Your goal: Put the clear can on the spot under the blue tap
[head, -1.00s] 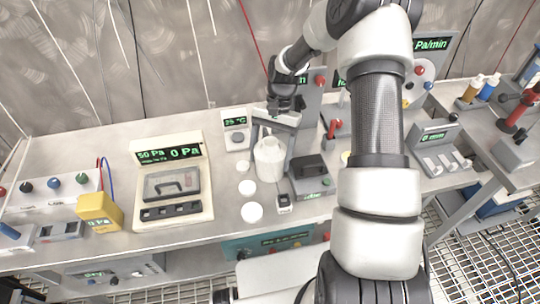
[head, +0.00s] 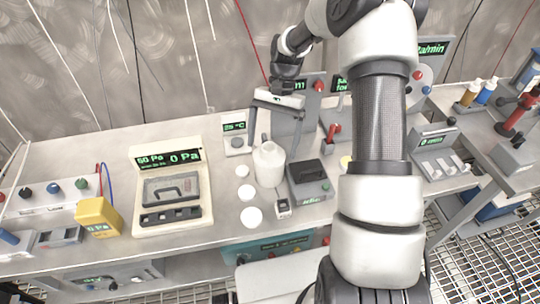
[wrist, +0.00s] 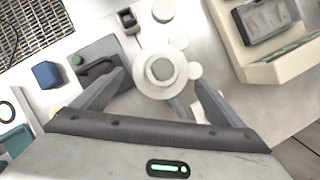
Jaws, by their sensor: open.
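A whitish, cloudy can (head: 268,165) with a narrower neck stands upright on the bench; I take it for the clear can. In the wrist view the can (wrist: 146,82) shows from above as a round body with a ringed top, between the finger lines. My gripper (head: 273,150) is above the can, its fingers spread wide and pointing down. In the wrist view my gripper (wrist: 160,80) is open with nothing gripped. I cannot clearly make out a blue tap or the spot under it; my arm hides part of the bench.
White discs (head: 251,216) lie left of the can. A dark-topped grey box (head: 309,180) stands close at its right. A beige pressure panel (head: 172,221) stands further left, with a yellow block (head: 99,216) beyond. A small display unit (head: 235,138) is behind the can.

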